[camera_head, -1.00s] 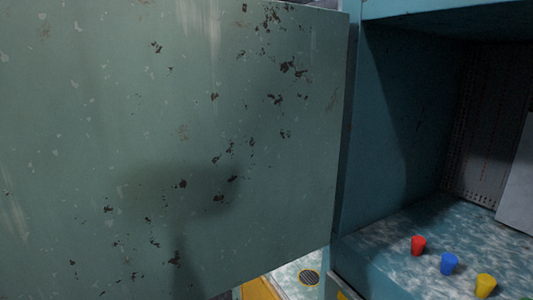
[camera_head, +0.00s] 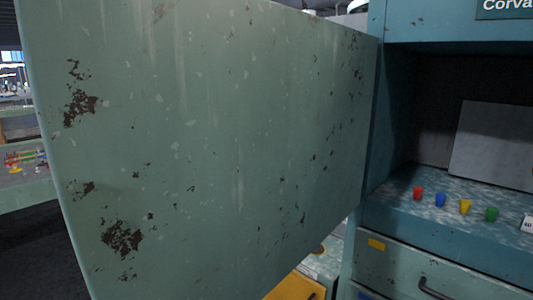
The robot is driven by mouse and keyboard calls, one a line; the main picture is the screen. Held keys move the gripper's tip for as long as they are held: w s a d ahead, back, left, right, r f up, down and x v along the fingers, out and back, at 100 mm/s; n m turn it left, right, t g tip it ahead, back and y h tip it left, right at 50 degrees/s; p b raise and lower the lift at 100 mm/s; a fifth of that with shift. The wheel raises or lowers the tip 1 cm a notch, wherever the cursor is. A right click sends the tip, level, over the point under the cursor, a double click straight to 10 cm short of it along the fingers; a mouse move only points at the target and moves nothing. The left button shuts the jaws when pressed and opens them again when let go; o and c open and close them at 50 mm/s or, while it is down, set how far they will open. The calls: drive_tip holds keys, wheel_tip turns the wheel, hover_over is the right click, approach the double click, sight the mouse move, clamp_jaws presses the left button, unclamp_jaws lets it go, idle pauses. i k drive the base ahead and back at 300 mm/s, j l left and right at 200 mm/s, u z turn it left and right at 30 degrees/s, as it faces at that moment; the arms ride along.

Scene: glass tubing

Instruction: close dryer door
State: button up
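The dryer door (camera_head: 210,150) is a large pale green panel with chipped, rusty paint. It stands open and fills the left and middle of the head view. Its right edge meets the teal dryer body (camera_head: 393,110), and its free left edge is towards me. The dryer's opening (camera_head: 432,120) on the right is uncovered. My gripper is not in view.
Inside the dryer, red (camera_head: 418,193), blue (camera_head: 442,199), yellow (camera_head: 466,207) and green (camera_head: 492,214) cups stand on the mottled floor beside a grey panel (camera_head: 495,145). A drawer handle (camera_head: 437,289) is below. A bench (camera_head: 25,185) with small coloured items is at far left.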

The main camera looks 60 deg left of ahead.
sight(195, 149)
drive_tip(key=k+j, duration=0.9)
drive_tip(key=k, duration=0.15)
drive_tip(key=j, duration=1.05)
drive_tip(key=i+j, duration=0.1)
drive_tip(key=j, duration=0.95)
drive_tip(key=k+u, duration=0.05)
